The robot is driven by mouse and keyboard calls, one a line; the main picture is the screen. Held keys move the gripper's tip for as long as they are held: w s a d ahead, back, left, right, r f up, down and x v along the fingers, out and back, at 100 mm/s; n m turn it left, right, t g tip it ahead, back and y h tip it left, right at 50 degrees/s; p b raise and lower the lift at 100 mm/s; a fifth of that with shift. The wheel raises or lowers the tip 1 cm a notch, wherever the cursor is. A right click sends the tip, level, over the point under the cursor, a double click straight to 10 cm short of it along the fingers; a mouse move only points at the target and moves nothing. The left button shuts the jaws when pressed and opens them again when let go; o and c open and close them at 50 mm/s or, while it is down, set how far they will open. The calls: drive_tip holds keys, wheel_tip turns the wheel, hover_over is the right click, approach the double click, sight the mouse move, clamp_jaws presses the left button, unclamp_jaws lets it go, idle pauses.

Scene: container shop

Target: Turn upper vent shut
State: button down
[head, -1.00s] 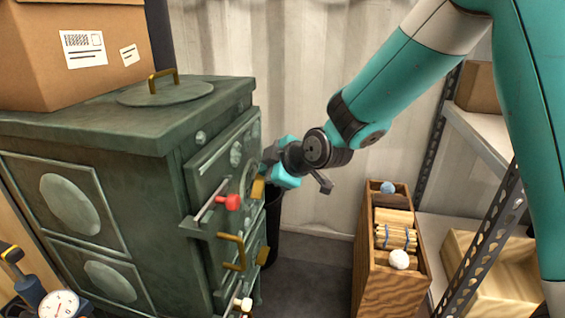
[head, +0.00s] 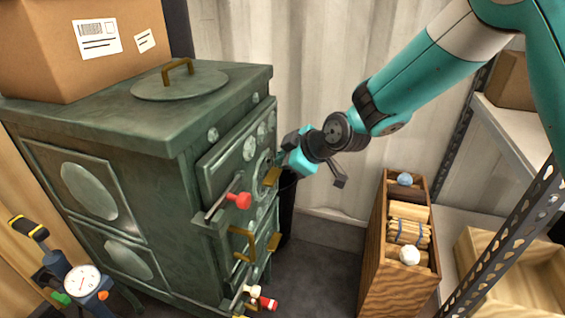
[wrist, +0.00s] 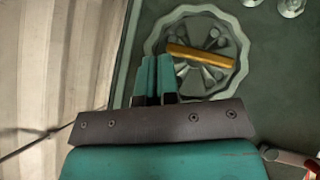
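The upper vent is a pale round rosette with a brass bar across it on the front of the green stove (head: 105,130). In the wrist view the upper vent (wrist: 205,80) lies just right of my fingertips, its brass bar (wrist: 200,55) almost level and tilting slightly down to the right. In the head view the brass bar (head: 272,176) shows edge-on. My gripper (head: 290,150) is beside the stove front by the upper vent. In the wrist view the gripper (wrist: 154,65) has its two teal fingers close together, with nothing between them. Its fingers overlap the rosette's left edge; contact cannot be told.
A red-knobbed handle (head: 238,200) juts out left of the vent. A lower brass bar (head: 274,242) and a red-tipped valve (head: 266,303) sit below. A wooden crate (head: 372,265) and a metal shelf (head: 497,230) stand right. A cardboard box (head: 45,50) rests on the stove.

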drive_tip(key=shift+d+f, duration=0.1)
drive_tip(key=shift+f, duration=0.1)
idle(0.3)
drive_tip(key=s+d+r+p, duration=0.2)
drive_tip(key=d+r+p, duration=0.35)
drive_tip(key=r, duration=0.55)
drive_tip(key=s+d+r+m+g+h, duration=0.1)
drive_tip(key=s+d+r+m+g, duration=0.15)
drive_tip(key=s, duration=0.75)
drive_tip(key=s+d+r+m+g+h, duration=0.1)
drive_tip(key=s+r+m+g, duration=0.15)
drive_tip(key=s, duration=0.75)
drive_tip(key=s+d+r+m+g+h, duration=0.1)
drive_tip(key=s+d+m+g, duration=0.15)
drive_tip(key=s, duration=0.75)
wheel_tip(320, 180, up, 29)
drive_tip(key=p, duration=2.9)
drive_tip(key=shift+w+a+f+m+t, duration=0.15)
drive_tip(key=shift+w+a+m+t, duration=0.15)
drive_tip(key=shift+m+t, duration=0.15)
drive_tip(key=shift+s+f, duration=0.1)
